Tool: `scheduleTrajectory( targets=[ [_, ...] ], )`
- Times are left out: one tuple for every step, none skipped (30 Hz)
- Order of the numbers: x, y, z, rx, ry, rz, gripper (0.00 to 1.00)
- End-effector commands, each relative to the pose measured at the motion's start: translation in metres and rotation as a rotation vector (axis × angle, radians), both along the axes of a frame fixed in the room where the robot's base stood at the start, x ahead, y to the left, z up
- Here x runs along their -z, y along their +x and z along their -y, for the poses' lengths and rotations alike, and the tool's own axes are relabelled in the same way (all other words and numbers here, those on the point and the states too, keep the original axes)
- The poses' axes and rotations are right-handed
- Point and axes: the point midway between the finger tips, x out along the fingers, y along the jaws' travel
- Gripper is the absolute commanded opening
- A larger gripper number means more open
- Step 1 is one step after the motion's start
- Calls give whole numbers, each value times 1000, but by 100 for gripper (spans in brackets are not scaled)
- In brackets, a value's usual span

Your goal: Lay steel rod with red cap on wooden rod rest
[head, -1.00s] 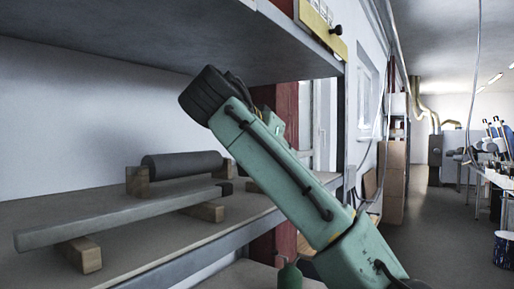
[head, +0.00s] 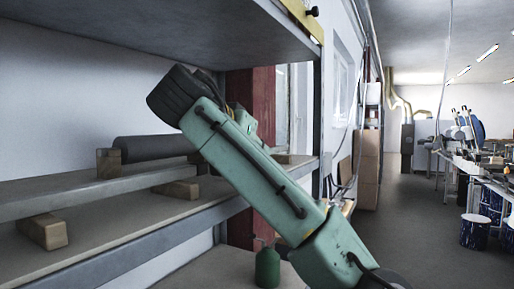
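I cannot tell which blocks are the rod rest. My green arm crosses the middle of the picture; my gripper does not show.
The shelf board (head: 110,228) has bare room near its front edge. An upper shelf (head: 190,30) hangs low above my arm. A red post (head: 241,215) stands behind my arm. A green bottle (head: 267,267) stands lower down. Open floor (head: 410,230) lies to the right.

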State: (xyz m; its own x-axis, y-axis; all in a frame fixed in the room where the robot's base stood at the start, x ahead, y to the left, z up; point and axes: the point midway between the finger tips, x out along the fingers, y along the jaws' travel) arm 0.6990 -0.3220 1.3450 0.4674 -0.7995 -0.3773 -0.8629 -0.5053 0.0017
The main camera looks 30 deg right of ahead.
Motion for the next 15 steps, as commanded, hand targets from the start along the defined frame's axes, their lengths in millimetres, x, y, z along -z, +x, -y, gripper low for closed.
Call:
scheduleTrajectory(
  targets=[
    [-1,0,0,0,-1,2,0],
    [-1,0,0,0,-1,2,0],
    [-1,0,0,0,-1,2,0],
    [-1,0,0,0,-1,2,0],
    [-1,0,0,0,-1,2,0],
    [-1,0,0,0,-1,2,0],
    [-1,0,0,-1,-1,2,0],
    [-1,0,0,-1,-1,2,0],
    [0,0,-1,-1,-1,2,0],
    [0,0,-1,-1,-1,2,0],
    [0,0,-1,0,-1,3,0],
    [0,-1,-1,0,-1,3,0],
    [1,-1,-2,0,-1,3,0],
    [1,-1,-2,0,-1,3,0],
    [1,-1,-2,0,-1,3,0]
  ],
)
